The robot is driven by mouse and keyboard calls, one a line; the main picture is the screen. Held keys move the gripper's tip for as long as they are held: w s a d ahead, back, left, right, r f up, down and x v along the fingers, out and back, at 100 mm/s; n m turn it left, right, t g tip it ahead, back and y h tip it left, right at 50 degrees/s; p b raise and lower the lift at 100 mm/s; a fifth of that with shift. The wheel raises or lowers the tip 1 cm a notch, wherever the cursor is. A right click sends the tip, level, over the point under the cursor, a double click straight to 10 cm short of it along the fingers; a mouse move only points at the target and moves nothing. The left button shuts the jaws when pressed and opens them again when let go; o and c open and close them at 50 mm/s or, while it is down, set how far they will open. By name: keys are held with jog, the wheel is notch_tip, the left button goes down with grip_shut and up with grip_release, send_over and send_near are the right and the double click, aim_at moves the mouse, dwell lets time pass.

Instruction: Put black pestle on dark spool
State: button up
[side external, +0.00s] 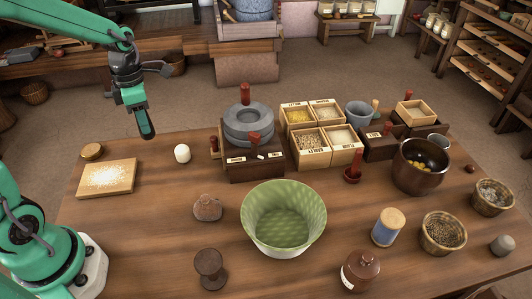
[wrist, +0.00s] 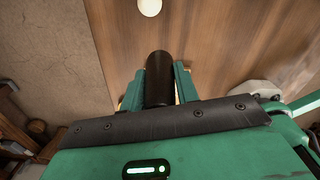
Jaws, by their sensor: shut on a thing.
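My gripper (side external: 143,122) is shut on the black pestle (wrist: 158,78), a dark cylinder between the two green fingers in the wrist view. The dark spool (side external: 210,262) stands upright near the front of the table, left of the green bowl. It has a wide top, a narrow waist and nothing on it. My gripper is well behind it, apart from it.
The green bowl (side external: 270,246) stands at front centre, and a brown lidded jar (side external: 360,272) is to its right. A lumpy brown stone (side external: 207,208) sits behind the spool. A board with white flour (side external: 92,188) lies at left. The stone quern (side external: 248,140) stands behind the bowl.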

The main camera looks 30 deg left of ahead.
jog(key=d+r+m, duration=0.1)
jog(key=d+m, duration=0.2)
jog(key=d, duration=0.6)
jog(key=shift+d+r, duration=0.15)
jog(key=shift+d, duration=0.2)
jog(key=d+m, duration=0.1)
jog(key=d, duration=0.2)
jog(key=s+d+r+m, duration=0.1)
jog(key=d, duration=0.2)
jog(key=s+d, duration=0.1)
jog(key=d, duration=0.2)
jog(key=shift+s+r+m, duration=0.1)
jog(key=shift+r+m, duration=0.05)
jog(key=shift+m, duration=0.25)
notch_tip(320, 180, up, 3)
jog(key=m, duration=0.6)
send_over(208, 260)
jog(key=shift+f, duration=0.2)
jog(key=shift+f, duration=2.05)
jog(key=shift+f, duration=0.1)
jog(key=shift+f, duration=1.85)
